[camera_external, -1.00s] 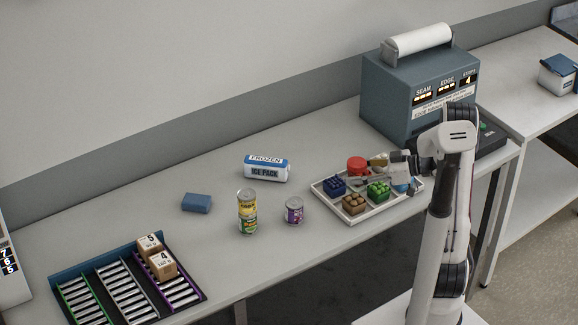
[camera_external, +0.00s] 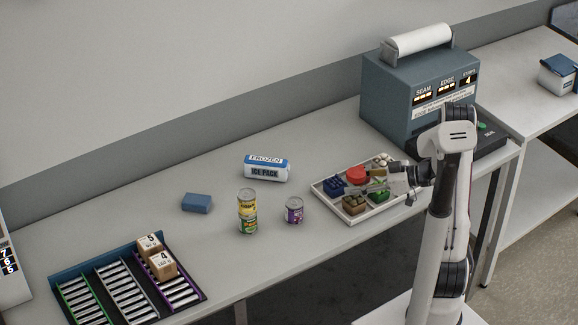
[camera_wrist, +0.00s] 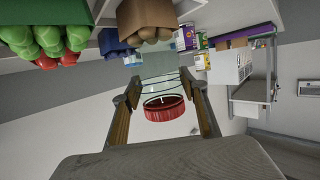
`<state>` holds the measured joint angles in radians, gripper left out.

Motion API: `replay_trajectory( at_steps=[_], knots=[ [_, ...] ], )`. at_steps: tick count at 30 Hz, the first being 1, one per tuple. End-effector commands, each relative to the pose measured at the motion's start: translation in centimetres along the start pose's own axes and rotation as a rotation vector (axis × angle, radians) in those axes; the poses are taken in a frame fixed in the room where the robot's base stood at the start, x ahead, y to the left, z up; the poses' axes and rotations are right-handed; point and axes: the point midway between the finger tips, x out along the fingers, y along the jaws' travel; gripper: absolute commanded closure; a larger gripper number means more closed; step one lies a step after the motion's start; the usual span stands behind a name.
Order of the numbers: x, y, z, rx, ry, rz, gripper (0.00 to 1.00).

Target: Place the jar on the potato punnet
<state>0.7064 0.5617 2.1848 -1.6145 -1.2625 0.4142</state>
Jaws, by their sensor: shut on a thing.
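The jar, clear glass with a red lid (camera_external: 357,175), is upright between the fingers of my gripper (camera_external: 373,187). In the wrist view, which is upside down, the red lid (camera_wrist: 164,108) and the glass body (camera_wrist: 160,72) show between the two fingers (camera_wrist: 163,105). My gripper is shut on the jar over the white tray (camera_external: 322,199). The potato punnet, a brown box of tan potatoes (camera_external: 354,205), stands at the tray's near side, below and in front of the jar; it also shows in the wrist view (camera_wrist: 145,16). The jar's base is hard to make out externally.
Left are a purple can (camera_external: 294,210), stacked cans (camera_external: 247,211) and an ice pack (camera_external: 266,168). The teal machine (camera_external: 415,95) stands behind.

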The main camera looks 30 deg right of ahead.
Motion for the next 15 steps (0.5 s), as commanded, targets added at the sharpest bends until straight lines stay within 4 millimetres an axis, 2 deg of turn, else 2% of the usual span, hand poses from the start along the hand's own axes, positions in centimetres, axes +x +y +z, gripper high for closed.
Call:
replay_trajectory(
  at_steps=[11,12,13,15],
  knots=[
    [0.08,0.01,0.25,-0.001,0.001,0.0,0.82],
    [0.08,0.01,0.26,-0.001,0.0,0.0,0.49],
    [0.08,0.01,0.25,-0.001,0.0,0.0,0.41],
    [0.08,0.01,0.25,-0.001,0.0,0.0,0.4]
  ],
)
